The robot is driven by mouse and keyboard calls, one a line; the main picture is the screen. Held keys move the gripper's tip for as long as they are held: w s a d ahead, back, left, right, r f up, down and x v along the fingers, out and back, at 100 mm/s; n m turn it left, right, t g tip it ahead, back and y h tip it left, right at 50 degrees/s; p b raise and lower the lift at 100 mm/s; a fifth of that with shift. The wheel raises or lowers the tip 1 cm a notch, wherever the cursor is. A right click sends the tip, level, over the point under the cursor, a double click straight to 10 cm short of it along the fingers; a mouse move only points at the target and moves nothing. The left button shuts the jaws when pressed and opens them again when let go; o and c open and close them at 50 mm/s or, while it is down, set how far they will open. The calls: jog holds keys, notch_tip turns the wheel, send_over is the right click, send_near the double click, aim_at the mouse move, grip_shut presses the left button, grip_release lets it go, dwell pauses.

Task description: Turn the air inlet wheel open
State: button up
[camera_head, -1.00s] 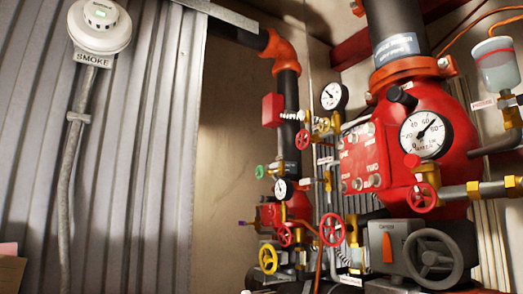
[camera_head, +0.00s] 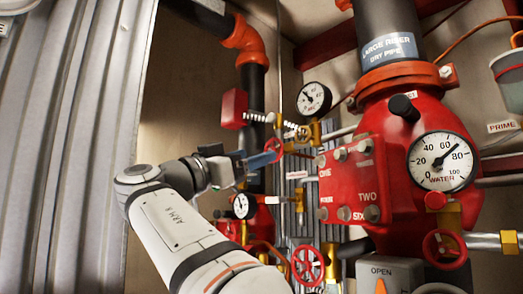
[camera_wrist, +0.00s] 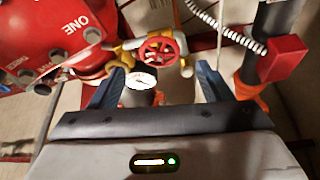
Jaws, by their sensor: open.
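A small red handwheel (camera_head: 274,149) sits on brass pipework below the upper black gauge. In the wrist view this red wheel (camera_wrist: 163,49) shows between and beyond my fingertips, with a small white gauge (camera_wrist: 141,80) close by. No readable label marks it as the air inlet wheel. My gripper (camera_head: 266,158) is at the wheel's left side, its blue fingers pointing at it. In the wrist view my gripper (camera_wrist: 160,68) has its two fingers wide apart with nothing held. I cannot tell whether a finger touches the rim.
A large red valve body (camera_head: 350,180) with a water gauge (camera_head: 443,160) stands at the right. Other red wheels are lower down (camera_head: 307,264) and at the right (camera_head: 443,248). A red box (camera_head: 234,108) is on the black pipe at the left.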

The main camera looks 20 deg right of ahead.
aim_at(271, 149)
jog(key=p+x, duration=0.2)
jog(key=x, duration=0.4)
jog(key=shift+r+p, duration=0.2)
jog(key=shift+p, duration=0.1)
jog(key=shift+w+d, duration=0.15)
jog(key=shift+d, duration=0.35)
jog(key=c, duration=1)
jog(key=shift+n, duration=0.3)
